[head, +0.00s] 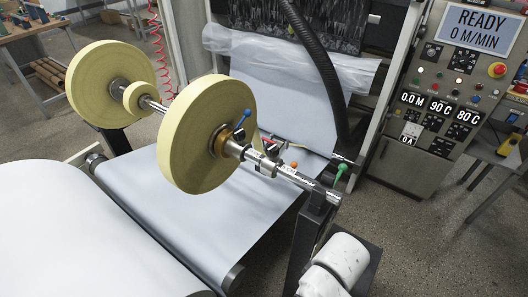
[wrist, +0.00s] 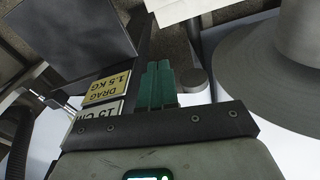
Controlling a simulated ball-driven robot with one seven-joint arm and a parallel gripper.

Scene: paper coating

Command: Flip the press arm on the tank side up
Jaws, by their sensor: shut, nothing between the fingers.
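My gripper (wrist: 156,66) shows in the wrist view with its two green fingers together and nothing between them. I cannot make it out in the head view. The press arm and the tank cannot be identified for certain. Near the web's right edge in the head view are a green handle (head: 341,172) and a small orange knob (head: 294,165). A blue-tipped lever (head: 243,118) stands at the hub of the near cream roll (head: 192,135). In the wrist view, a yellow plate reading DRAG 1.5 KG (wrist: 107,86) lies left of the fingers.
A shaft (head: 287,177) carries the cream rolls above the pale web (head: 185,205). A black hose (head: 320,60) hangs beyond it. A control panel (head: 440,95) with a READY display stands right. White rolls (head: 340,258) sit front right. Floor (head: 430,235) is open right of them.

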